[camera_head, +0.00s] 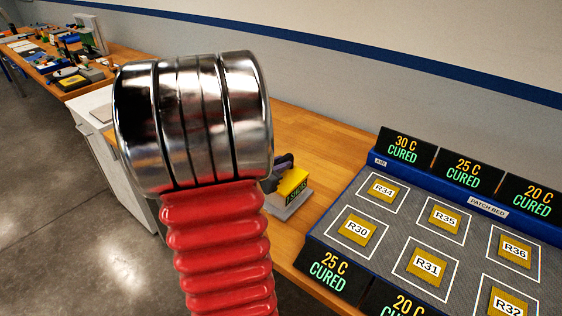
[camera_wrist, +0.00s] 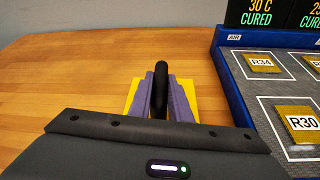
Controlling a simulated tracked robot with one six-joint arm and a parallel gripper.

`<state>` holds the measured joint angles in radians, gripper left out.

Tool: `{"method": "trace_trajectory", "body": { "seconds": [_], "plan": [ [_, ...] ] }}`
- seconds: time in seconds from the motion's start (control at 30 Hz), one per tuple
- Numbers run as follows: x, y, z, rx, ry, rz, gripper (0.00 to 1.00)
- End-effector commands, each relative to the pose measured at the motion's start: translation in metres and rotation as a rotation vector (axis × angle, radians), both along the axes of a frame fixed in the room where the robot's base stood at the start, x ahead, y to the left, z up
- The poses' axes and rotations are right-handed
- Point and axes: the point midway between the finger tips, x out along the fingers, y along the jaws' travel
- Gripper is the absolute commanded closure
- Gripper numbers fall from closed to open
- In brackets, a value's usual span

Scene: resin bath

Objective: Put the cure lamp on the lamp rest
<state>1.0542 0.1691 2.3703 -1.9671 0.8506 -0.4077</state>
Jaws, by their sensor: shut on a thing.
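My gripper (camera_wrist: 160,77) has purple fingers shut on a black rod-shaped thing, which I take for the cure lamp (camera_wrist: 161,92). The lamp stands out between the fingers in the wrist view. A yellow block (camera_head: 293,182) on a grey base, with a dark label, sits on the wooden bench left of the patch bed; I take it for the lamp rest. Its yellow edges (camera_wrist: 131,92) show on both sides of the fingers. The fingers are over or close to it; I cannot tell if the lamp touches it. In the head view my arm hides part of this.
The blue-framed patch bed (camera_head: 408,238) is right of the gripper, with several labelled yellow patches and displays reading CURED. The wooden bench (camera_wrist: 60,70) is bare to the left and behind. A cluttered bench (camera_head: 62,62) stands at the far left.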

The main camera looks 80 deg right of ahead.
Motion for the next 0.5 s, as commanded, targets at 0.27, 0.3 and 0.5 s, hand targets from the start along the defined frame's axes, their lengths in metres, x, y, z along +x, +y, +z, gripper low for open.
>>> {"method": "trace_trajectory", "body": {
  "seconds": [0.27,0.3,0.5],
  "plan": [
    [0.0002,0.0,-0.0006,0.0,0.0,0.0,0.79],
    [0.0002,0.0,-0.0006,0.0,0.0,0.0,0.76],
    [0.0002,0.0,-0.0006,0.0,0.001,0.0,0.64]
  ]
}}
